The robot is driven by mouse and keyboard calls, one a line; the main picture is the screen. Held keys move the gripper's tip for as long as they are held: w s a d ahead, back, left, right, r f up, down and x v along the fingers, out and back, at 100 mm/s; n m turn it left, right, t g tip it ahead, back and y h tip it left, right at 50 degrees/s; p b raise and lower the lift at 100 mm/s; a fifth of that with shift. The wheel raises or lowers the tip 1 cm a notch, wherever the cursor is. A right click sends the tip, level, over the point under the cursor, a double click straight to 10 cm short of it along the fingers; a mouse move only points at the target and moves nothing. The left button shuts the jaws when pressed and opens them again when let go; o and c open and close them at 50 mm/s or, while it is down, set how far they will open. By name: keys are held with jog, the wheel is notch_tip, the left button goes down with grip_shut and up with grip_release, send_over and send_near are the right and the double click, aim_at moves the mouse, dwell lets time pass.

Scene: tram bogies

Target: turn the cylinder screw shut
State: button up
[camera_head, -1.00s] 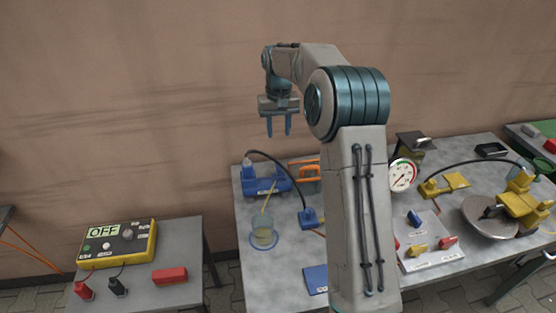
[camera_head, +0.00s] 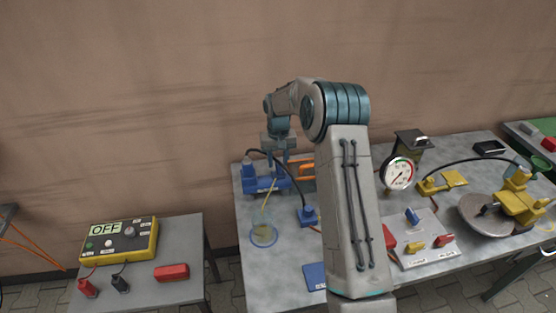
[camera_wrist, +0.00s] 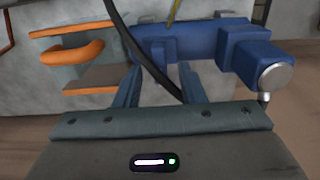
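The blue cylinder (camera_head: 266,184) lies on the grey table, in front of the wall. In the wrist view its blue body (camera_wrist: 205,40) runs across the top, with a round silver end piece (camera_wrist: 275,78) on the right block. I cannot tell which part is the screw. A thin yellowish tube (camera_head: 267,200) runs from the cylinder to a clear jar (camera_head: 263,235). My gripper (camera_head: 280,170) is just above and behind the cylinder. In the wrist view its fingers (camera_wrist: 160,88) are apart with nothing gripped. A black hose crosses between them and the camera's view of the cylinder.
The black hose (camera_head: 268,155) arches close to my gripper. An orange-handled thing (camera_head: 303,168) stands right beside the cylinder; it also shows in the wrist view (camera_wrist: 75,52). A blue block (camera_head: 308,215) and a pressure gauge (camera_head: 398,174) stand further right.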

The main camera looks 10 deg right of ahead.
jog(key=shift+f, duration=0.45)
jog(key=shift+c, duration=0.3)
grip_shut()
